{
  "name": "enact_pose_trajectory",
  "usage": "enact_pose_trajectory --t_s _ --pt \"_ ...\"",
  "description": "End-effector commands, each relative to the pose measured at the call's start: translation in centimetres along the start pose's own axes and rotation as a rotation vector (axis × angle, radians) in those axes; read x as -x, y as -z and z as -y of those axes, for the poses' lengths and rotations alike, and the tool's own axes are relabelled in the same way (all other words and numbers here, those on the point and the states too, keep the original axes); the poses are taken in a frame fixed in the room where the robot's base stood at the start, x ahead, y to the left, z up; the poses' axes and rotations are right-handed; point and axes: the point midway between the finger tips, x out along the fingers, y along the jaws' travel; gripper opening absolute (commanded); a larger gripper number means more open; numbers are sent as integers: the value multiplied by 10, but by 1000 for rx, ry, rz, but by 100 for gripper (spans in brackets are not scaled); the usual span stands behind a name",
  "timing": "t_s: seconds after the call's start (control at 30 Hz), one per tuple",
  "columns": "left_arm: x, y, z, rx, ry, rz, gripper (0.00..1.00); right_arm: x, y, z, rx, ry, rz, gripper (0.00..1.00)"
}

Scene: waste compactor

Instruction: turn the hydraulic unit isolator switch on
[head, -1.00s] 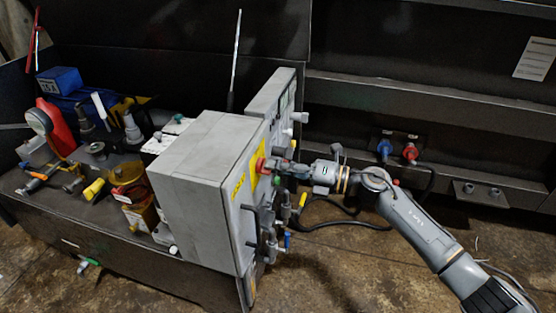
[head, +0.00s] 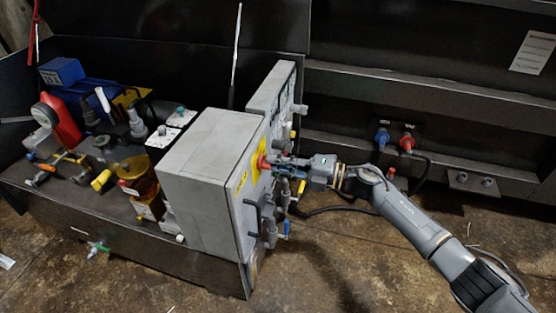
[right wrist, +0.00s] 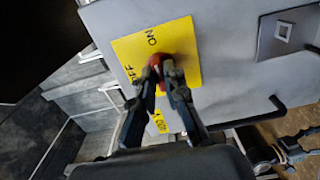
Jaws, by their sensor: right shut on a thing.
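The isolator switch is a red knob (right wrist: 158,62) on a yellow plate (right wrist: 185,38) marked ON and OFF, on the front of a grey cabinet. In the head view the red knob (head: 263,162) shows on the side of the grey cabinet (head: 205,165). My right gripper (right wrist: 165,72) is shut on the red knob, with a finger on either side of it. In the head view my right gripper (head: 275,163) reaches the knob from the right. The fingers hide part of the knob, so its exact angle is hard to tell. My left gripper is out of view.
A black handle (right wrist: 262,112) and a square lock plate (right wrist: 283,32) are on the cabinet beside the switch. In the head view several levers and valves (head: 270,220) stick out below my gripper. Pumps and gauges crowd the bench at left; floor at front right is clear.

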Motion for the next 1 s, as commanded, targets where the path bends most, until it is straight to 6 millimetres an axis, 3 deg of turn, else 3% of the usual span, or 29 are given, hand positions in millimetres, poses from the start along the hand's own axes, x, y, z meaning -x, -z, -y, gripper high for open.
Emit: enact_pose_trajectory --t_s 0.47,0.5,0.6,1.0 --pt "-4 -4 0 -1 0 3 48 0 -1 0 -18 0 3 0" --pt "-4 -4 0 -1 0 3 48 0 -1 0 -17 0 3 14" --pt "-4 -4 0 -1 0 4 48 0 -1 0 -17 0 2 34" --pt "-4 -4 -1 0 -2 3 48 7 -1 1 -15 1 2 35"
